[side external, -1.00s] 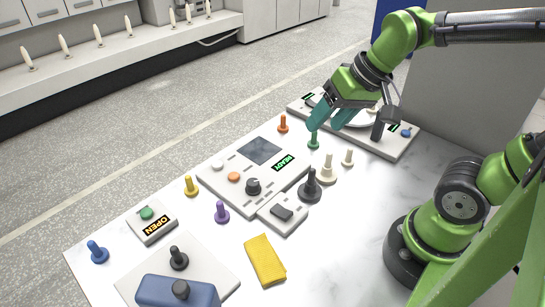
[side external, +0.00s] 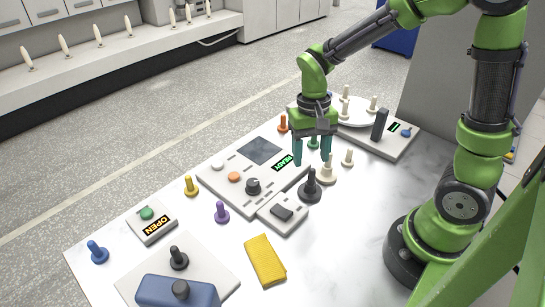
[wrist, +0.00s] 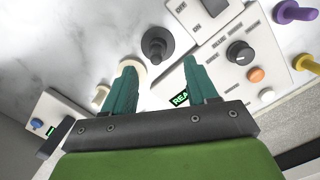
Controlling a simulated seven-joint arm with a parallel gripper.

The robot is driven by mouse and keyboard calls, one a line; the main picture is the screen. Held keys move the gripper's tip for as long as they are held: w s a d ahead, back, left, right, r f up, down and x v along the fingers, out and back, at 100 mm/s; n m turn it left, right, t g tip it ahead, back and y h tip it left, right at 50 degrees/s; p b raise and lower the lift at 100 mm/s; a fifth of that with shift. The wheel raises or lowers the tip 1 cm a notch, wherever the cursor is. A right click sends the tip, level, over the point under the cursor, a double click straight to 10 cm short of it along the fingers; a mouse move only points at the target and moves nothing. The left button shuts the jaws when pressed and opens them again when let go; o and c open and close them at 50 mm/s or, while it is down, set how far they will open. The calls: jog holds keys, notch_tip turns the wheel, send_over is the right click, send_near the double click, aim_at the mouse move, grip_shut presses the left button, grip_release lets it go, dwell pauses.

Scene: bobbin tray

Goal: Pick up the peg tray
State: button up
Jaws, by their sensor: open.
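A round white tray (side external: 352,118) with several upright cream pegs (side external: 373,104) sits on a low white device at the back right. I take it to be the peg tray; my wrist partly hides its left side, and I cannot make it out in the wrist view. My gripper (side external: 312,163) is open and empty, pointing down in front of and left of the tray. Its teal fingers also show in the wrist view (wrist: 161,63). The fingers are above the table, near a black peg on a round base (side external: 311,187) and a cream peg (side external: 327,171).
The white device (side external: 397,143) under the tray has a dark upright post (side external: 380,124) and a blue knob. A control panel marked READY (side external: 225,172) lies left of my gripper. Small orange, green and cream pegs stand nearby. A yellow cloth (side external: 265,260) lies in front.

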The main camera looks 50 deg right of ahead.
aim_at(311, 183)
jog(key=f, duration=0.3)
jog(key=shift+s+a+f, duration=0.1)
jog(key=shift+s+f, duration=0.3)
jog(key=shift+f, duration=1.15)
jog(key=shift+s+f, duration=0.15)
jog(key=shift+f, duration=1.15)
jog(key=shift+c, duration=0.5)
grip_shut()
jog(key=shift+r, duration=0.1)
